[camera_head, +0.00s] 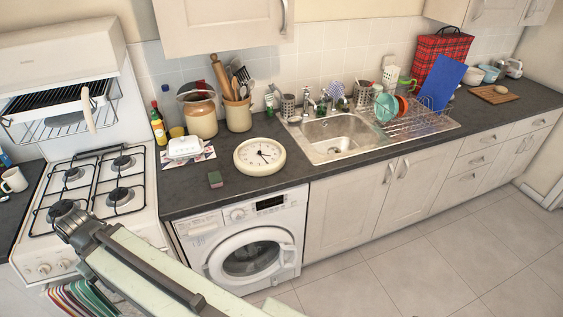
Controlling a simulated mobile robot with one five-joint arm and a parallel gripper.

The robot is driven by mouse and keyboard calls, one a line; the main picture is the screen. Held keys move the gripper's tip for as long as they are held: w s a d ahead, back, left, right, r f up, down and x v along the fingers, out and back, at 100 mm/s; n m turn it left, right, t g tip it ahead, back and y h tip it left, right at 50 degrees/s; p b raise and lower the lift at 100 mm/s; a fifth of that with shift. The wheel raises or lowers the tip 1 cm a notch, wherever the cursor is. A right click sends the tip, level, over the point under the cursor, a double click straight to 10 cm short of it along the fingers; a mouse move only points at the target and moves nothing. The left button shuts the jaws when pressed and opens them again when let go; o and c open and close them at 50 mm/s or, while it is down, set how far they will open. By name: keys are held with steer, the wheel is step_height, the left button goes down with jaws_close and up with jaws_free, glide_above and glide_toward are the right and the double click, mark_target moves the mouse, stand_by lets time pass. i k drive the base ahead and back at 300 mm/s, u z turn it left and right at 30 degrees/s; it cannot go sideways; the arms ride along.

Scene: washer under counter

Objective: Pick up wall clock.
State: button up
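A round wall clock (259,157) with a cream rim and white face lies face up on the dark counter. It is above the washing machine and just left of the sink. My arm reaches in from the bottom of the picture. Its end, my gripper (66,217), is over the front of the stove, well to the left of the clock and apart from it. The fingers are too small and dark to tell whether they are open or shut.
A utensil crock (238,113) and a jar (199,112) stand behind. The sink (340,134) is at right. The counter in front of the clock is clear.

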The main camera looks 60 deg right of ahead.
mark_target(247, 160)
steer(key=u, duration=0.2)
steer(key=i, duration=1)
